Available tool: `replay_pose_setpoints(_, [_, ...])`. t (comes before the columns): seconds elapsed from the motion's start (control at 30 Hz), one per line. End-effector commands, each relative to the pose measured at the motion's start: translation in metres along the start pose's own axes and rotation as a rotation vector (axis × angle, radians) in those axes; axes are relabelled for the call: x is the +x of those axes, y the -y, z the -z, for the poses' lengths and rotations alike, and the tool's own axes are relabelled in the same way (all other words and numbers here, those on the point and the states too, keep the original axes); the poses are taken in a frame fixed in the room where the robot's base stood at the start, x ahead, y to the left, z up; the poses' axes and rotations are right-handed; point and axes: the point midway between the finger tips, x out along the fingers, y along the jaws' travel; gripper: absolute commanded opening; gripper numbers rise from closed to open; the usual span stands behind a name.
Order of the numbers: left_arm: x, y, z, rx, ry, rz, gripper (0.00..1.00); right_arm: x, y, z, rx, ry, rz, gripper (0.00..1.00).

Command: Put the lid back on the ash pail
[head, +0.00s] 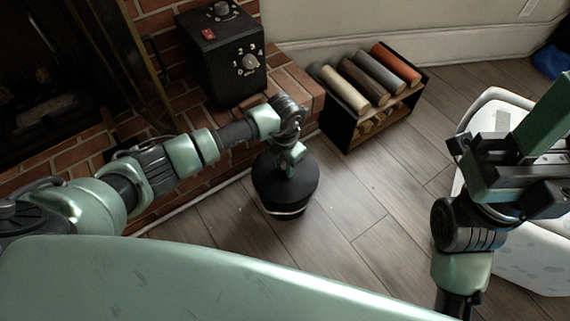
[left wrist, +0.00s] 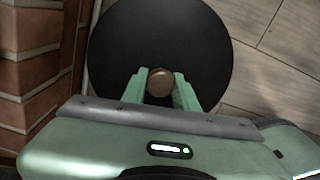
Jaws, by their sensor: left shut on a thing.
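A black round lid (head: 287,181) with a brown knob (left wrist: 159,82) shows in the head view at the middle, beside the brick hearth. In the left wrist view the lid (left wrist: 160,35) fills the upper middle as a dark disc. My left gripper (head: 293,158) is above it, its green fingers (left wrist: 159,88) shut on the knob from both sides. The ash pail (head: 284,212) is mostly hidden under the lid; a pale rim line and dark body show below. I cannot tell whether the lid rests on it. My right gripper (head: 510,150) is at the right, its jaw opening unclear.
A black box with a dial (head: 230,75) stands on the brick hearth (head: 300,82). A black rack of coloured rolls (head: 372,90) stands behind the pail. A white speckled tub (head: 530,265) is at the right. Wooden floor (head: 370,200) is clear between pail and tub.

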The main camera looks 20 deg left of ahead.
Motion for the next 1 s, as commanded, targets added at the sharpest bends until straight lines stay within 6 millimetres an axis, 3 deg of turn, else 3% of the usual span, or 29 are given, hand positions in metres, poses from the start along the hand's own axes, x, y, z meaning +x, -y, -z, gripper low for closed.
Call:
replay_pose_setpoints(0.27, [-0.0001, 0.0001, -0.0002, -0.001, 0.001, 0.0, 0.0, -0.0039, -0.0001, -0.0013, 0.001, 0.014, -0.004, 0.36])
replay_pose_setpoints(0.3, [0.0, 0.0001, -0.0002, -0.001, 0.001, 0.001, 0.4, -0.004, -0.0001, -0.0014, 0.001, 0.015, -0.004, 0.36])
replay_pose_setpoints(0.37, [0.0, 0.0001, -0.0001, -0.001, 0.001, 0.001, 0.54, -0.0039, -0.0001, -0.0013, 0.001, 0.014, -0.004, 0.36])
replay_pose_setpoints(0.6, [0.0002, 0.0002, 0.0, -0.001, 0.0, 0.001, 0.54, -0.0036, 0.0, -0.0012, 0.001, 0.013, -0.004, 0.36])
replay_pose_setpoints(0.7, [0.0006, 0.0002, 0.0003, -0.001, -0.001, 0.001, 0.76, -0.0031, 0.0, -0.0009, 0.001, 0.011, -0.003, 0.36])
replay_pose_setpoints(1.0, [-0.0006, 0.0001, 0.0001, -0.001, 0.0, 0.001, 0.76, 0.0006, 0.0002, 0.0004, 0.001, -0.001, 0.001, 0.36])
